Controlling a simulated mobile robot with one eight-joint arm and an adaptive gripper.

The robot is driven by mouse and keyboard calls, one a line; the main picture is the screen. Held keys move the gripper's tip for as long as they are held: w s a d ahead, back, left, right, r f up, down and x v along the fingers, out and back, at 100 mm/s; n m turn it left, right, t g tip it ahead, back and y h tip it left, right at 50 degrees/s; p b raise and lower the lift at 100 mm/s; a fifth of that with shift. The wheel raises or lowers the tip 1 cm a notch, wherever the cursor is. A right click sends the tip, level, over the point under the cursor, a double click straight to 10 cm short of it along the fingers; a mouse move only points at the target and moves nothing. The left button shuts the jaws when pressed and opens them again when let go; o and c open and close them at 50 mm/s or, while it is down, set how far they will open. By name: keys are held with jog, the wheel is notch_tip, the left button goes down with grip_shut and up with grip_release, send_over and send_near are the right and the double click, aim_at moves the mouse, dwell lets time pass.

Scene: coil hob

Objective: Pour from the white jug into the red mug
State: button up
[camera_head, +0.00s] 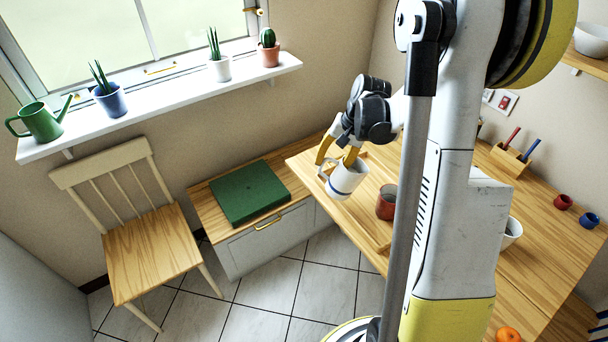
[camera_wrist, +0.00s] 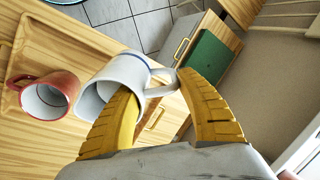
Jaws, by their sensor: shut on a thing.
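The white jug (camera_head: 349,182) with a blue band is held near the left edge of the wooden table; it also shows in the wrist view (camera_wrist: 128,70). My gripper (camera_head: 338,157) is shut on it at the handle side. In the wrist view my gripper (camera_wrist: 155,84) has one yellow finger inside the jug's mouth and the other outside by the handle. The red mug (camera_head: 385,203) stands upright to the right of the jug, apart from it; the wrist view shows the mug (camera_wrist: 66,84) with its open mouth. I cannot see any contents in the jug.
A shallow wooden tray (camera_head: 370,236) lies under the mug. My arm hides part of the table. A white cup (camera_head: 512,231), an orange (camera_head: 508,334) and small red (camera_head: 563,202) and blue (camera_head: 590,220) cups stand farther right. A low cabinet with a green box (camera_head: 248,193) is at left.

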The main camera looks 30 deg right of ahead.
aim_at(358, 167)
jog(key=shift+m, duration=0.9)
jog(key=d, duration=0.2)
jog(key=d+f, duration=0.1)
jog(key=d, duration=0.1)
jog(key=shift+s+d+b, duration=0.2)
jog(key=shift+d+b, duration=0.1)
jog(key=shift+d, duration=0.05)
jog(key=shift+s+d+t, duration=0.2)
jog(key=shift+d+t, duration=0.1)
jog(key=shift+t, duration=0.1)
jog(key=s+d+t+y+b, duration=0.2)
jog(key=shift+s+r+t, duration=0.2)
jog(key=shift+s+t, duration=0.05)
jog(key=shift+t, duration=0.15)
jog(key=shift+a+r, duration=0.1)
jog(key=shift+r, duration=0.05)
jog(key=shift+s+d+r+t+y+b, duration=0.3)
jog(key=shift+r+t+y+b, duration=0.15)
jog(key=shift+r+t+b, duration=0.15)
jog(key=shift+s+d+r+t+y+b, duration=0.15)
jog(key=shift+s+r+t+y+b, duration=0.1)
jog(key=shift+r+t+y+b, duration=0.3)
jog(key=shift+s+d+r+t+y+b, duration=0.45)
jog(key=shift+r+t+b, duration=0.25)
jog(key=shift+t+b, duration=0.25)
jog(key=shift+a, duration=0.1)
dwell(1.0)
